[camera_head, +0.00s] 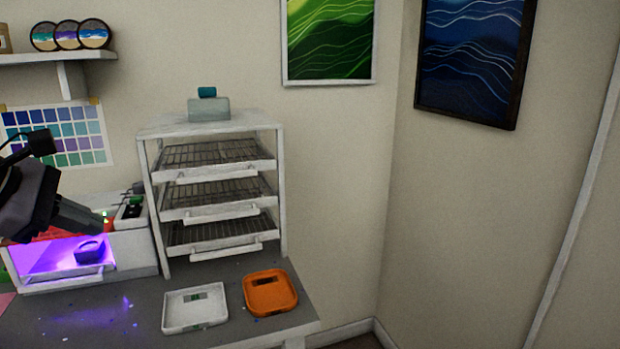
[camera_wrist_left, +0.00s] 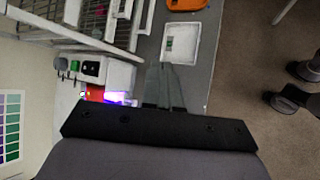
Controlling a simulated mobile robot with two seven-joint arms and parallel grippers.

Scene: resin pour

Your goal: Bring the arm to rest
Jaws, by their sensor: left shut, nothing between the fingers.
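My left gripper (camera_head: 92,222) comes in from the left in the head view, above the bench near the box with the purple light. In the left wrist view the two grey fingers of my left gripper (camera_wrist_left: 164,88) lie together with nothing between them. They are over the bench, apart from the white tray. My right gripper is not in view.
A box with a purple-lit opening (camera_head: 50,283) stands on the bench (camera_head: 120,330); a dark round piece (camera_head: 89,252) sits inside. A wire-shelf rack (camera_head: 148,200) stands behind a white tray (camera_head: 194,325) and an orange tray (camera_head: 270,309). The floor right of the bench looks clear in the head view.

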